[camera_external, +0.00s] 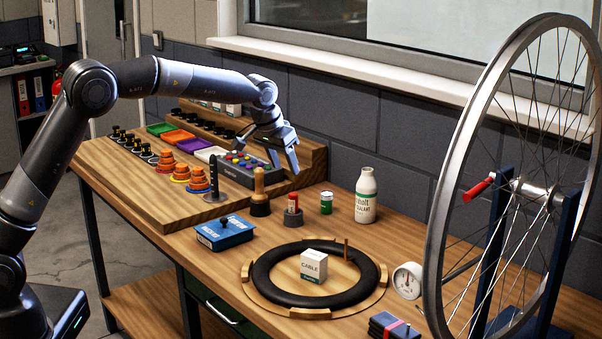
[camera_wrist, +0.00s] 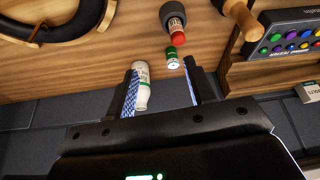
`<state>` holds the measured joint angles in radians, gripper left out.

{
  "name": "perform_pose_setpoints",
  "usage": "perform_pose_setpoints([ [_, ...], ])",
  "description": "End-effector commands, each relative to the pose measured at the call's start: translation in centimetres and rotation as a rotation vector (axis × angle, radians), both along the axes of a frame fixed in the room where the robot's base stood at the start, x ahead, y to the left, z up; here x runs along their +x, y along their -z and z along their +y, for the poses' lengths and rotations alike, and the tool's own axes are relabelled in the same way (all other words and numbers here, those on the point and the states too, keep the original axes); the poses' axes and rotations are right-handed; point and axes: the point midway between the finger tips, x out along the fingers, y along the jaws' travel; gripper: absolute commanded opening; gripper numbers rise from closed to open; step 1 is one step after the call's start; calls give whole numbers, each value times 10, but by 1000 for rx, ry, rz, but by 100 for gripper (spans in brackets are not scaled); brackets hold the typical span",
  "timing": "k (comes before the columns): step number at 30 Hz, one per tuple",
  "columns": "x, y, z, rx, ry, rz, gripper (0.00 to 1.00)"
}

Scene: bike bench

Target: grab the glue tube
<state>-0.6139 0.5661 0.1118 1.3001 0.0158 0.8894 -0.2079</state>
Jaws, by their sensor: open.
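No label that I can read says glue, so I cannot tell for sure which item is the glue tube. A small red-topped tube (camera_external: 292,202) stands in a dark round cup (camera_external: 291,217); its red part shows in the wrist view (camera_wrist: 178,40). A small green and white cylinder (camera_external: 326,203) stands just right of it, also in the wrist view (camera_wrist: 172,58). A white sealant bottle (camera_external: 365,197) stands farther right. My gripper (camera_external: 284,165) is open and empty, above and behind the cup. In the wrist view the cylinder and bottle (camera_wrist: 142,88) appear between its fingers (camera_wrist: 160,70).
A wooden-handled brush (camera_external: 259,195) stands left of the cup. A black tyre ring (camera_external: 262,277) with a white cable box (camera_external: 314,265) inside lies in front. A wheel (camera_external: 440,210) stands at right, with the wall behind.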

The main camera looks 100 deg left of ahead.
Motion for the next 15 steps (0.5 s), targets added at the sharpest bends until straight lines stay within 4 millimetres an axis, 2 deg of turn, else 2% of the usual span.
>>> perform_pose_setpoints([
  [1,0,9,14,1,-17,4,50],
  [4,-1,19,29,2,-39,7,50],
  [10,1,33,39,3,-48,8,50],
  [15,7,58,47,1,-47,9,50],
])
